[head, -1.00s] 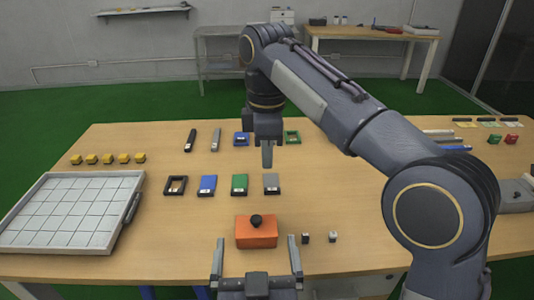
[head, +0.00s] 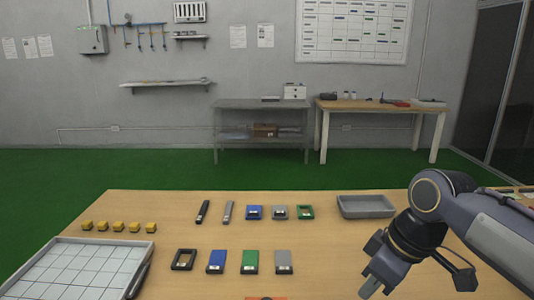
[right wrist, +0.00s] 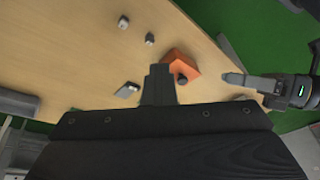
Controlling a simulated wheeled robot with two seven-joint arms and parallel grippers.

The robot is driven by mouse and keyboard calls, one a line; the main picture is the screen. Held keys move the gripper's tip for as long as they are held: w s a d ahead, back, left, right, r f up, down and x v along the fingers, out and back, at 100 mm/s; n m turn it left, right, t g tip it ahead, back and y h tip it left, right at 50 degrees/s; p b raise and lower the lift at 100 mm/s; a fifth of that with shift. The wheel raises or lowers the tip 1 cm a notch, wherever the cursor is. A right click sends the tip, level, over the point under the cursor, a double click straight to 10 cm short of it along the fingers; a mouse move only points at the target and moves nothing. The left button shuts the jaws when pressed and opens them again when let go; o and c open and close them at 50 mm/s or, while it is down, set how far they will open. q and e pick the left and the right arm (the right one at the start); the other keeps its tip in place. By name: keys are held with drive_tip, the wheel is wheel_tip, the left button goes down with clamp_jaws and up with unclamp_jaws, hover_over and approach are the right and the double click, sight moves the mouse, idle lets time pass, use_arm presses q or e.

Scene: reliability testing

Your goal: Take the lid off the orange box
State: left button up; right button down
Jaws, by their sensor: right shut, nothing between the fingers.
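The orange box (right wrist: 186,63) with its black knob (right wrist: 181,79) shows in the right wrist view, beyond my fingertips; the knob looks to be on the lid, on top of the box. In the head view only a sliver of the orange box (head: 262,298) shows at the bottom edge. My right gripper (head: 372,288) is shut and empty, to the right of the box and apart from it. Its fingers also show in the right wrist view (right wrist: 158,84). My left gripper (right wrist: 232,80) is at the right of that view, near the box, its fingers apart and empty.
Small cubes (right wrist: 150,38) lie near the box. A gridded tray (head: 75,268) is at the table's left. Yellow blocks (head: 119,226), flat coloured pieces (head: 250,262) and dark and grey bars (head: 203,211) stand farther back. A grey bin (head: 366,206) is at the back right.

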use_arm(q)
drive_tip(key=s+a+f+n+g+y, duration=0.1)
drive_tip(key=s+a+f+g+y, duration=0.1)
drive_tip(key=s+a, duration=0.55)
drive_tip(key=s+a+f+g+y, duration=0.2)
drive_tip(key=s+a, duration=0.2)
drive_tip(key=a, duration=0.7)
use_arm(e)
drive_tip(key=s+d+f+m+t, duration=0.3)
drive_tip(key=s+f+m+t, duration=0.1)
drive_tip(key=s+f+m, duration=0.85)
use_arm(q)
wheel_tip(320, 180, up, 14)
drive_tip(key=p, duration=1.4)
drive_tip(key=shift+s, duration=0.2)
drive_tip(key=shift+r+p, duration=0.1)
drive_tip(key=shift+p, duration=0.2)
drive_tip(key=shift+c, duration=1)
use_arm(e)
wheel_tip(320, 180, up, 14)
drive_tip(key=s+n, duration=0.2)
drive_tip(key=shift+y, duration=0.4)
drive_tip(key=shift+s+a, duration=0.1)
